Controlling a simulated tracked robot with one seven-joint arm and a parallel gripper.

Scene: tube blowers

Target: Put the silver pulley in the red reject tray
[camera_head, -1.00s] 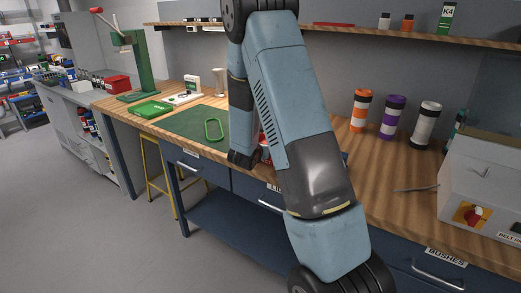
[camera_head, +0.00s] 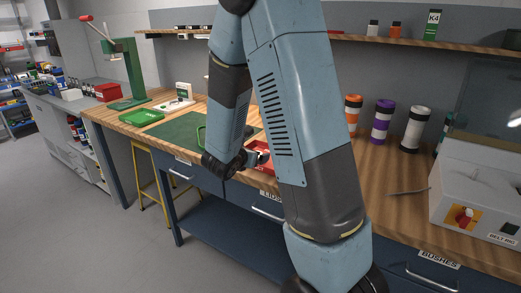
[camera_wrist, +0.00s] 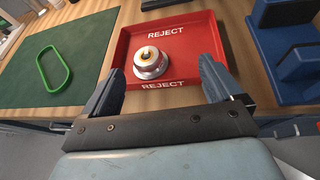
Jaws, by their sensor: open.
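The silver pulley (camera_wrist: 150,62) lies in the red reject tray (camera_wrist: 190,34), toward the tray's near left part. It is a stepped silver disc with a brass-coloured centre. My gripper (camera_wrist: 161,80) is open in the wrist view, with its two fingers apart on either side of the tray's near part. The pulley is between and beyond the fingers, and neither finger visibly touches it. In the head view the red tray (camera_head: 262,158) shows only partly behind my arm, and the pulley is hidden there.
A green mat (camera_wrist: 62,58) with a green belt loop (camera_wrist: 54,68) lies left of the tray. Blue fixtures (camera_wrist: 286,52) stand close on its right. A grey box (camera_head: 478,190) and several striped rolls (camera_head: 383,121) stand farther right on the bench.

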